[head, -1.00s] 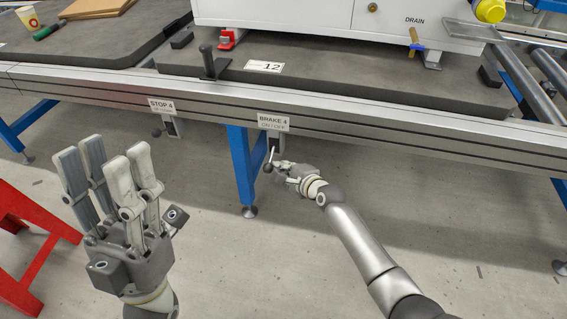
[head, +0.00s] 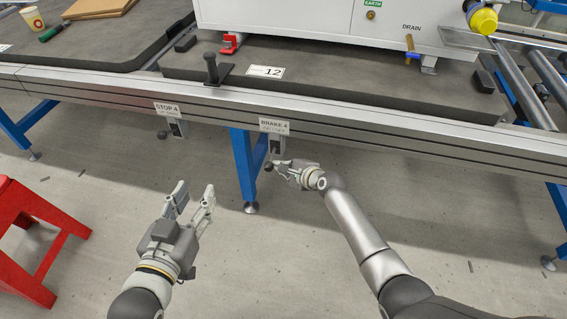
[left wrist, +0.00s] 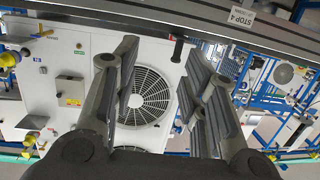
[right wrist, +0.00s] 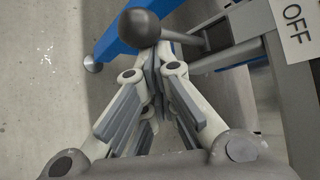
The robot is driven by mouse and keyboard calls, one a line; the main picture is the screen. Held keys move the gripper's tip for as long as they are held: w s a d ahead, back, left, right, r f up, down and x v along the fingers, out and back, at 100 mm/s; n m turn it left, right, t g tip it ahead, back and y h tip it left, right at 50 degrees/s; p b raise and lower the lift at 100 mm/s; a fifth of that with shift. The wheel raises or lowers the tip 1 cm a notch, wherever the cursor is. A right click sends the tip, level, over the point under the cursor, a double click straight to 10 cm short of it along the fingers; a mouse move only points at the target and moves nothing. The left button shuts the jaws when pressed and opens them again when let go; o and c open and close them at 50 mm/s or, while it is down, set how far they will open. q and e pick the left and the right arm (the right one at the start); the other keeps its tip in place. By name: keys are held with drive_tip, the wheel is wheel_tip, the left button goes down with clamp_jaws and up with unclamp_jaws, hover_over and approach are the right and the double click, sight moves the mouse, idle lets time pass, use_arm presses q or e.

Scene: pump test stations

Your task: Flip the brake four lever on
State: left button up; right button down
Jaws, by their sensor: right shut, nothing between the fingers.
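The brake four lever is a short rod with a dark ball knob (head: 268,167), under the BRAKE 4 label (head: 274,126) on the rail. The knob hangs low, in front of its bracket. In the right wrist view the knob (right wrist: 139,28) is large, just beyond my fingertips, with its rod running right to the bracket. My right gripper (head: 280,166) is shut and empty, its tips close beside or touching the knob; I cannot tell which. My left gripper (head: 196,188) is open and empty, low and left of the lever, pointing towards the rail.
A similar STOP 4 lever (head: 163,134) hangs further left on the rail. A red stool (head: 35,235) is at left. A black upright handle (head: 211,68) stands on the bench edge. The floor in front is clear.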

use_arm(q)
drive_tip(key=s+a+f+g+y+p, duration=0.1)
drive_tip(key=s+a+f+g, duration=0.1)
drive_tip(key=s+f+g, duration=0.2)
wheel_tip(320, 180, down, 3)
drive_tip(key=shift+s+a+f+g+y, duration=0.15)
drive_tip(key=shift+g+y, duration=0.15)
drive_tip(key=shift+g, duration=0.1)
use_arm(e)
drive_tip(key=shift+a+r+g, duration=0.2)
drive_tip(key=shift+r+g, duration=0.1)
use_arm(q)
drive_tip(key=s+a+f+g+y+p, duration=0.1)
drive_tip(key=s+a+f+g+p, duration=0.1)
drive_tip(key=s+f+g, duration=0.2)
drive_tip(key=shift+s+a+f+g, duration=0.4)
drive_tip(key=shift+s, duration=1.35)
use_arm(e)
drive_tip(key=shift+d+r, duration=0.1)
drive_tip(key=shift+r, duration=0.65)
